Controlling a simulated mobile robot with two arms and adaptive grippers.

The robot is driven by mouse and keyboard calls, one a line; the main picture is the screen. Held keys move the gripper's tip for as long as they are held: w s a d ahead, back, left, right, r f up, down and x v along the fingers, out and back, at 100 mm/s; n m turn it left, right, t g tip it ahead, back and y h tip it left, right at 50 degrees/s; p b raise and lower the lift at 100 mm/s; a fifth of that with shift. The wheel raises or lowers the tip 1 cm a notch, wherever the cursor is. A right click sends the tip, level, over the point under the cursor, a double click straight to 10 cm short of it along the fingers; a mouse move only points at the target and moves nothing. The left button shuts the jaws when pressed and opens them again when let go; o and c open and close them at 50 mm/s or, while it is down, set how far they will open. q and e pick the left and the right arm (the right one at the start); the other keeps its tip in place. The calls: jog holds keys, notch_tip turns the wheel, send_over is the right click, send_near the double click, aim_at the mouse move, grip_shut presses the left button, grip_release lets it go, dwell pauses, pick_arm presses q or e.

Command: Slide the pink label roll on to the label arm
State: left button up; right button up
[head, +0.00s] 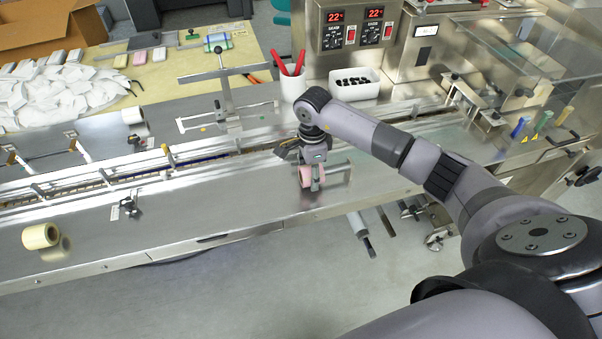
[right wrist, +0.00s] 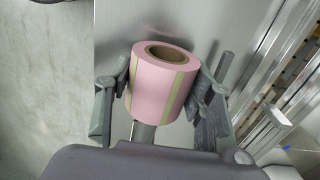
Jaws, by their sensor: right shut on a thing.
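The pink label roll (head: 306,174) is in my right gripper (head: 312,180), over the near metal deck of the machine. In the right wrist view the pink roll (right wrist: 152,88) sits between the two fingers, its open core facing away from my palm. A short grey cylinder (right wrist: 145,132) shows between roll and palm; I cannot tell whether it is the label arm or whether the roll is around it. Grey metal bars (head: 338,168) stand out just right of the gripper. My left gripper is not in view.
The conveyor channel with guide rails (head: 190,157) runs behind. A red-handled tool cup (head: 293,85) and a white bin (head: 354,84) stand beyond.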

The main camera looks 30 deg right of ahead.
aim_at(337, 166)
jog(key=shift+s+d, duration=0.15)
jog(key=shift+d, duration=0.65)
jog(key=shift+s+d, duration=0.2)
jog(key=shift+d, duration=0.55)
jog(key=shift+s+d, duration=0.2)
jog(key=shift+d, duration=0.55)
jog(key=shift+s+d+b, duration=0.15)
jog(key=shift+d+b, duration=0.1)
jog(key=shift+d, duration=0.4)
jog(key=shift+s+d+b, duration=0.15)
jog(key=shift+d+b, duration=0.1)
jog(key=shift+d, duration=0.35)
jog(key=o, duration=1.2)
jog(key=shift+o, duration=0.2)
jog(key=shift+r, duration=0.1)
notch_tip(337, 166, up, 12)
